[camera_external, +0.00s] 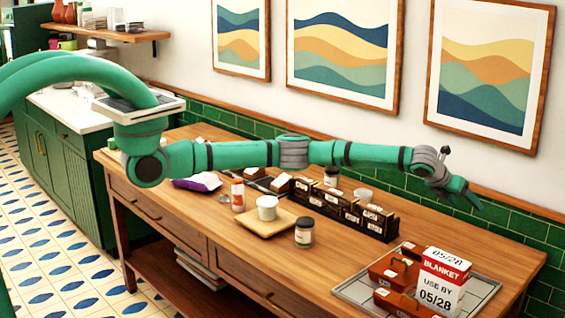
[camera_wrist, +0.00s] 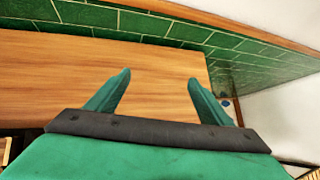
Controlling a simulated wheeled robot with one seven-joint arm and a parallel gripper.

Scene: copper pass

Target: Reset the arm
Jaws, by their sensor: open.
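My arm stretches out to the right above the wooden table (camera_external: 237,258) in the external view. My gripper (camera_external: 476,198) is at its far end, held in the air near the green tiled wall, above the back right part of the table. In the wrist view my gripper (camera_wrist: 158,85) shows two green fingers spread apart with nothing between them. Below them are bare table boards (camera_wrist: 60,75) and the tiled wall (camera_wrist: 140,22).
A grey tray (camera_external: 349,291) at the right holds red-orange boxes and a white-and-red carton (camera_external: 441,283). A black divided organizer (camera_external: 340,208), a jar (camera_external: 304,232), a wooden board (camera_external: 262,229) with a white cup (camera_external: 267,208), and a bottle (camera_external: 238,195) stand mid-table. Framed pictures hang behind.

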